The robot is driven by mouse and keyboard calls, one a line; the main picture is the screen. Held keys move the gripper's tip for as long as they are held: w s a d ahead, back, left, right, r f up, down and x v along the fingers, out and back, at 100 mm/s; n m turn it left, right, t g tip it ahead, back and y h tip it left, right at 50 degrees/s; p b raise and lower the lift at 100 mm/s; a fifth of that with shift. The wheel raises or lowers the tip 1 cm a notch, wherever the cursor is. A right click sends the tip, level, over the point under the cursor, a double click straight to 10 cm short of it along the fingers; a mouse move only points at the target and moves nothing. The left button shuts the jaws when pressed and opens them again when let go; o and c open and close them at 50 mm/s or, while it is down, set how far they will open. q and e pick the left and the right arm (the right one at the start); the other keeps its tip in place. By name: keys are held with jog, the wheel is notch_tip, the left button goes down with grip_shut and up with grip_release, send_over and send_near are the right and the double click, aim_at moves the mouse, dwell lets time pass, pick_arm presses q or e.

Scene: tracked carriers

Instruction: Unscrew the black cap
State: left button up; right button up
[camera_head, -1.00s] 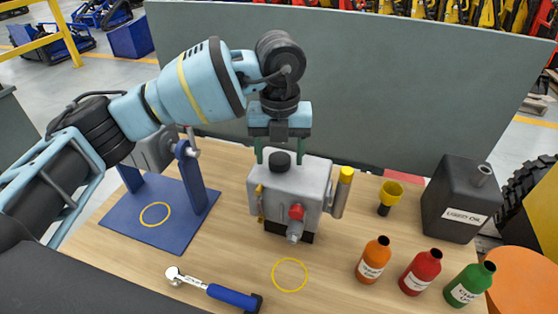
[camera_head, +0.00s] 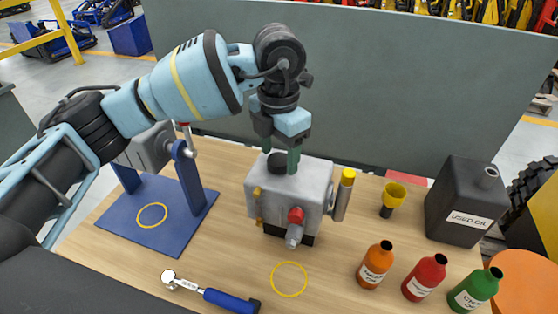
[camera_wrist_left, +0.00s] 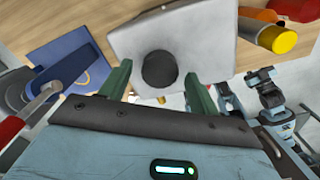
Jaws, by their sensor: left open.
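The black cap (camera_head: 277,164) sits upright on top of a grey metal unit (camera_head: 288,190) in the middle of the bench. In the left wrist view the round cap (camera_wrist_left: 159,69) shows whole in the gap between the finger ends.
A blue stand (camera_head: 150,222) is at left, a torque wrench (camera_head: 215,297) in front. A yellow-topped cylinder (camera_head: 343,195) flanks the unit.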

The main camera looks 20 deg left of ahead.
pick_arm(q)
jog(key=shift+w+f+m, duration=0.1)
jog(key=shift+f+m, duration=0.05)
jog(key=shift+m, duration=0.85)
pick_arm(e)
jog(key=shift+w, duration=0.1)
pick_arm(q)
jog(key=shift+f+m+b, duration=0.15)
jog(key=shift+m+b, duration=0.3)
jog(key=shift+m, duration=1.25)
jog(key=m+b, duration=0.1)
jog(key=m, duration=0.3)
jog(key=shift+f+m+b, duration=0.1)
jog(key=shift+m+b, duration=0.2)
jog(key=shift+m, duration=0.9)
pick_arm(e)
jog(key=shift+s+f, duration=0.2)
jog(key=shift+f, duration=0.5)
pick_arm(q)
jog(key=shift+r, duration=0.2)
